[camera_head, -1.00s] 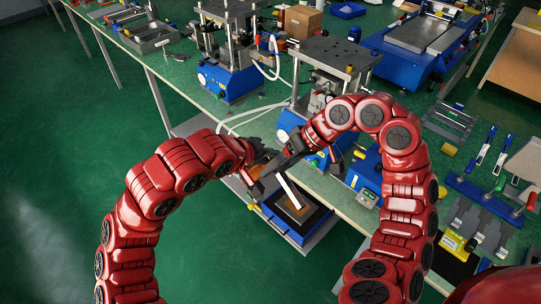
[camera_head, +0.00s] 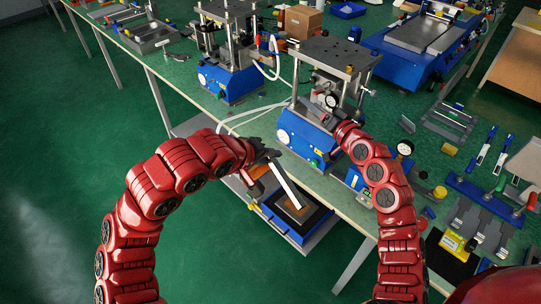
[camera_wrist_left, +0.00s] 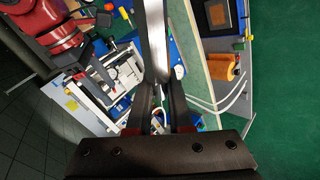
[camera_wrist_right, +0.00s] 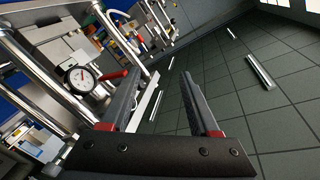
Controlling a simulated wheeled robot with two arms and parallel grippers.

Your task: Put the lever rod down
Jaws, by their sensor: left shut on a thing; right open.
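The lever rod, a straight pale metal bar (camera_head: 287,186), is held by my left gripper (camera_head: 264,155) at its upper end. It slants down to the right over the lower shelf, clear of the bench edge. In the left wrist view the rod (camera_wrist_left: 155,38) stands between the two fingers of the left gripper (camera_wrist_left: 163,95), which are shut on it. My right gripper (camera_head: 328,114) is in front of the middle press, apart from the rod. In the right wrist view the right gripper (camera_wrist_right: 160,82) has its fingers wide apart with nothing between them.
The middle blue press (camera_head: 300,137) with its gauge and steel columns stands close to my right gripper. A blue tray-like unit (camera_head: 290,224) sits on the low shelf below the rod. A second press (camera_head: 230,80) stands further left. Tools and fixtures crowd the bench at right.

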